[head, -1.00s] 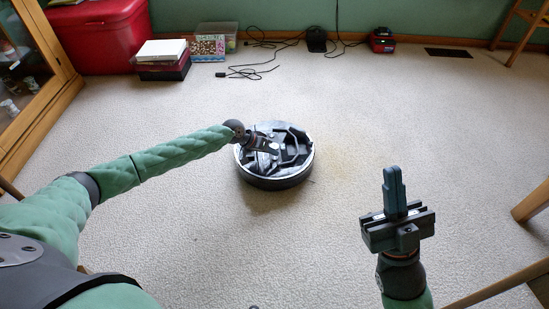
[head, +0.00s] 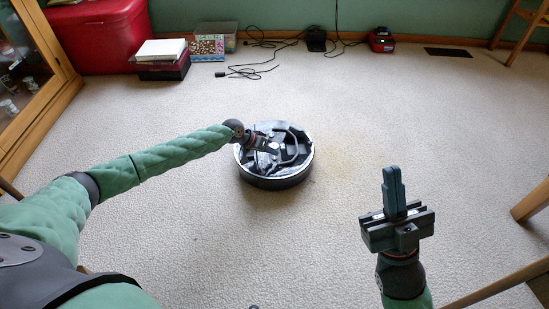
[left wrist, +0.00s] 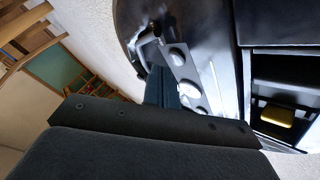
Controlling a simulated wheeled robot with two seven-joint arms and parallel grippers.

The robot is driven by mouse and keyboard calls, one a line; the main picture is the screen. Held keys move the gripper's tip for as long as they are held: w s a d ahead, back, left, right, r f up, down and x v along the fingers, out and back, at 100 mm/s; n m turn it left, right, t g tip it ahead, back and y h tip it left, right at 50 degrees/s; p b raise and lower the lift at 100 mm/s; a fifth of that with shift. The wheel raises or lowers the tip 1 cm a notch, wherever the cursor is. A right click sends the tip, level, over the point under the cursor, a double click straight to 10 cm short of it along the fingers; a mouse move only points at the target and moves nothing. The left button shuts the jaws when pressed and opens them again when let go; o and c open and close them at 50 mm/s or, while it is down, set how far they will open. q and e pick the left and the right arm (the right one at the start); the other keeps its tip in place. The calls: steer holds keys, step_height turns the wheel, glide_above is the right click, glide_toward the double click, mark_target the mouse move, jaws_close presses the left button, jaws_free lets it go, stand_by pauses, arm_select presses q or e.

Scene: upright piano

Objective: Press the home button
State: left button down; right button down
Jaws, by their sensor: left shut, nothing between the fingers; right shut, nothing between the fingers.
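A round black robot vacuum (head: 270,182) sits on the carpet in the middle of the head view. In the left wrist view, a pale strip on its top carries several round buttons: a large middle button (left wrist: 190,89), with smaller ones on either side. I cannot read which is the home button. My left gripper (head: 272,149) is over the vacuum's top. Its shut fingers (left wrist: 160,88) are close beside the button strip in the left wrist view; contact cannot be told. My right gripper (head: 393,178) is shut and empty, pointing up, away from the vacuum.
Open carpet (head: 190,240) surrounds the vacuum. A red chest (head: 98,35), a book stack (head: 162,58) and black cables (head: 255,70) lie along the back. A glass cabinet (head: 35,85) stands left, with wooden furniture legs (head: 530,203) at right.

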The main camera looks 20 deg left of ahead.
mark_target(272, 158)
arm_select(q)
steer(key=shift+f, duration=0.15)
stand_by(0.7)
steer(key=shift+f, duration=0.25)
steer(key=shift+f, duration=0.4)
stand_by(1.0)
steer(key=shift+r+p, duration=0.8)
steer(key=shift+p, duration=0.1)
steer(key=shift+r+p, duration=2.25)
steer(key=shift+r, duration=0.3)
